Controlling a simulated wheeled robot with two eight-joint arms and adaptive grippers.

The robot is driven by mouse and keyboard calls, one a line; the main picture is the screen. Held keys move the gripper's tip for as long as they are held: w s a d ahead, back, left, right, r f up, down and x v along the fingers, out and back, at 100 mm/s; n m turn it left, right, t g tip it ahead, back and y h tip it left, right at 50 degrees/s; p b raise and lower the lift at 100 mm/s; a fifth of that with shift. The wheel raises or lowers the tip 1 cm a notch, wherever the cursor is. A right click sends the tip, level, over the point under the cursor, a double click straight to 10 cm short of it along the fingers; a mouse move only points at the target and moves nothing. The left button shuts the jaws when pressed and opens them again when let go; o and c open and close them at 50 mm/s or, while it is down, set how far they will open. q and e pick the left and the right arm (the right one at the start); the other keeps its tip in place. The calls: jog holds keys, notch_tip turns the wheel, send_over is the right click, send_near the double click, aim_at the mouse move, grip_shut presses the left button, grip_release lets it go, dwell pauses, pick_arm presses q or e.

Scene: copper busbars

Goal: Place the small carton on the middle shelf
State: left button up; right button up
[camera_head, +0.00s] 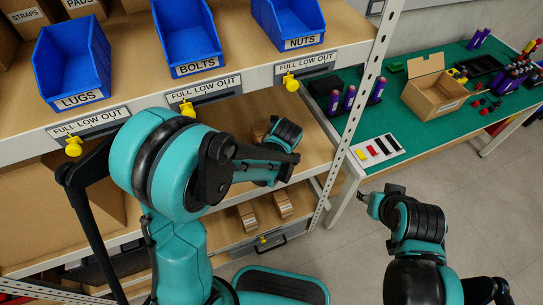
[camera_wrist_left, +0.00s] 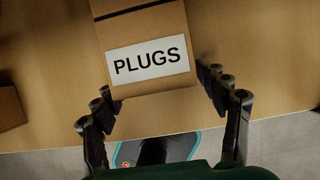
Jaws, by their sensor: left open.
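The small carton (camera_wrist_left: 146,24), brown with a white PLUGS label, sits on a wooden shelf board in the left wrist view. My left gripper (camera_wrist_left: 156,84) is open, with one finger at each side of the carton's near end; contact is not clear. In the head view my left arm reaches over the middle shelf (camera_head: 318,150), and its wrist and the carton are mostly hidden behind the arm. My right gripper (camera_head: 376,200) hangs empty in front of the bench, right of the rack; its jaw opening is too small to judge.
Blue bins for lugs (camera_head: 70,65), bolts (camera_head: 187,38) and nuts (camera_head: 288,22) stand on the upper shelf above my left arm. A perforated rack post (camera_head: 352,110) stands at the right. Another brown carton (camera_wrist_left: 10,108) lies left of the PLUGS carton. A green bench (camera_head: 420,135) holds an open box.

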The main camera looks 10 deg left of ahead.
pick_arm(q)
jog(key=shift+r, duration=0.2)
jog(key=p+v, duration=0.4)
jog(key=v, duration=0.8)
jog(key=shift+p, duration=0.4)
jog(key=shift+f, duration=0.1)
